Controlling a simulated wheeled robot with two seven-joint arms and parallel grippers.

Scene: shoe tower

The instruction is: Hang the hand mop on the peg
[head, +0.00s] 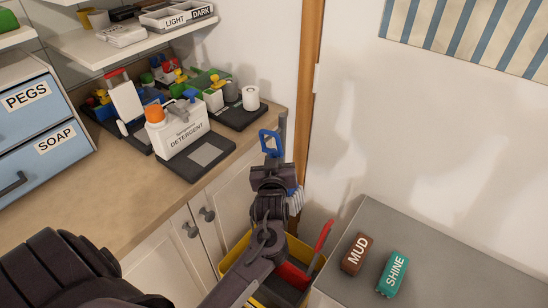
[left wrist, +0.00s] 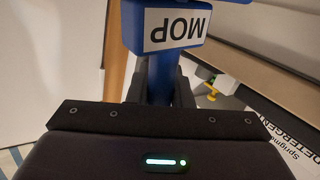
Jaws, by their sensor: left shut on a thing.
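My left gripper (head: 271,168) is shut on the hand mop, out past the counter's right end and in front of the wall. The mop's blue handle loop (head: 269,141) sticks up above the fingers. Its pale blue-white head (head: 295,200) shows below, partly hidden by the gripper. In the left wrist view, the blue handle with a white MOP label (left wrist: 176,29), upside down, stands between the fingers. I cannot make out the peg with certainty in either view. My right gripper is not in view.
A yellow bucket (head: 237,246) with a red-handled tool (head: 323,235) stands below. The wooden counter (head: 130,205) carries a detergent box (head: 184,135) and several bottles. A grey top at right holds MUD (head: 357,253) and SHINE (head: 392,273) blocks. A wooden post (head: 306,90) rises behind.

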